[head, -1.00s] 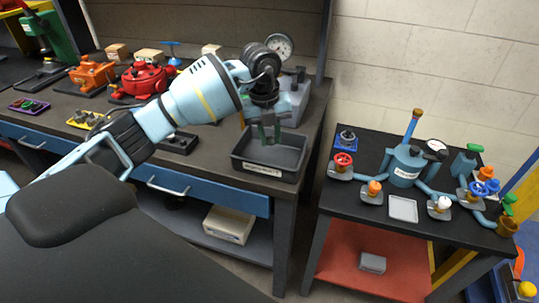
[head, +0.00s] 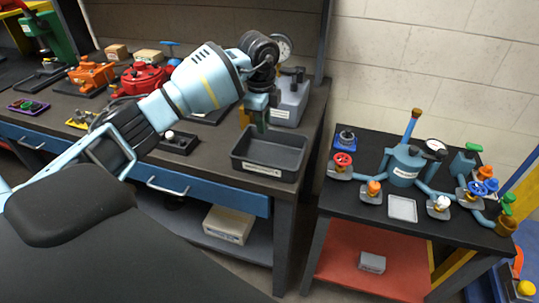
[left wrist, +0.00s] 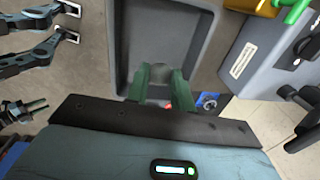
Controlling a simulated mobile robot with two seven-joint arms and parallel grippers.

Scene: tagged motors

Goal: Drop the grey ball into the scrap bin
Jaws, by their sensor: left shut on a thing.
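The scrap bin is a dark grey open tray (head: 262,172) with a white label, on the right end of the workbench; it also shows beyond my fingers in the left wrist view (left wrist: 118,40). My left gripper (head: 260,122) is above the bin's back-left rim, pointing down. In the left wrist view, its green fingers (left wrist: 160,80) are shut on a small grey rounded thing, which looks like the grey ball (left wrist: 160,73). The fingers hide most of it. The ball cannot be made out in the head view. My right gripper is not in view.
A grey box with a gauge (head: 291,103) stands close behind the bin. A black tray with a white ball (head: 169,134) lies left of the bin. A black-topped table (head: 345,198) with valves stands at the right, across a gap.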

